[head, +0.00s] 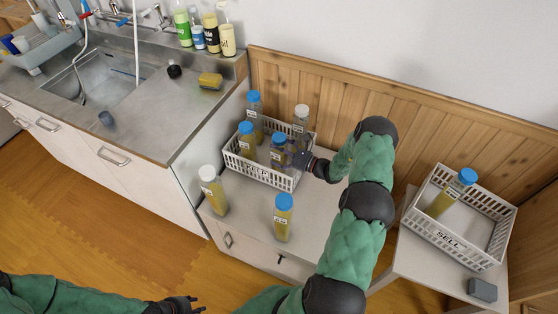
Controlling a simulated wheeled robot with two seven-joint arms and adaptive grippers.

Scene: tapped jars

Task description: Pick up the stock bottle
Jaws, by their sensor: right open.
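Several bottles of yellowish liquid are in view; their labels are too small to read, so I cannot tell which is the stock bottle. In the left white basket (243,167) stand blue-capped bottles (246,143) and a white-capped one (300,118). My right gripper (294,158) is open at the basket's right side, close beside a blue-capped bottle (278,154); contact is unclear. A white-capped bottle (214,193) and a blue-capped bottle (283,221) stand on the cabinet top in front. My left gripper (190,305) is low at the bottom edge, away from the bottles.
A white basket marked SELL (458,246) on the right stand holds a leaning blue-capped bottle (442,201). A grey block (482,290) lies in front of it. A sink counter (165,115) with a yellow sponge (210,80) is at left. A wood-panelled wall (420,125) is behind.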

